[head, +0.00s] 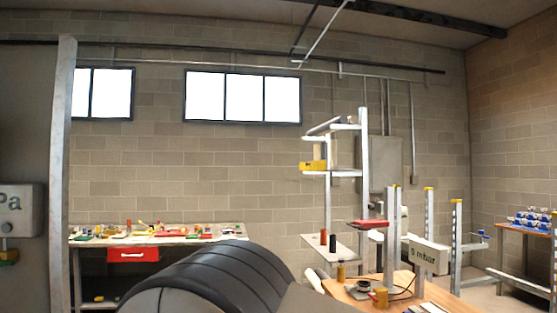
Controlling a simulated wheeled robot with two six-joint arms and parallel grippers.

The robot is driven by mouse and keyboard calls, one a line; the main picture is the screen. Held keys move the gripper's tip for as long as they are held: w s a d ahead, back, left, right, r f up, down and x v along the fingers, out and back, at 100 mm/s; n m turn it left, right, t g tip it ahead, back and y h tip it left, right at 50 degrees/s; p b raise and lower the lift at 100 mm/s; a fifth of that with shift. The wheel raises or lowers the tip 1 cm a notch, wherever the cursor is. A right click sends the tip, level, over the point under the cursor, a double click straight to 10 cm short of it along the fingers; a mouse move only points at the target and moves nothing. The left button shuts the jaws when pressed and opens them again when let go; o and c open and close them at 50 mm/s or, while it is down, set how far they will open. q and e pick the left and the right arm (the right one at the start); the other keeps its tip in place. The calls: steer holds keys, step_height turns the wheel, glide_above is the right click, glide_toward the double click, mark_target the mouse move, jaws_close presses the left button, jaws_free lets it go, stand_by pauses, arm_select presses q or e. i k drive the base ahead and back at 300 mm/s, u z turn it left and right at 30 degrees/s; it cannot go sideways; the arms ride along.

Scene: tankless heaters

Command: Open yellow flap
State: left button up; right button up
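I cannot make out a yellow flap for certain. A yellow block-like thing (313,165) sits on the middle level of the white shelf stand, right of centre. Neither of my grippers is in view.
A workbench (225,231) with a red drawer (133,254) and many small items stands against the back wall. A wooden table (350,293) with spools and a labelled box (425,254) is at lower right. A grey post (62,180) stands at left. A large dark rounded shape fills the bottom centre.

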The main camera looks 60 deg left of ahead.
mark_target(321, 165)
steer(key=u, duration=1.7)
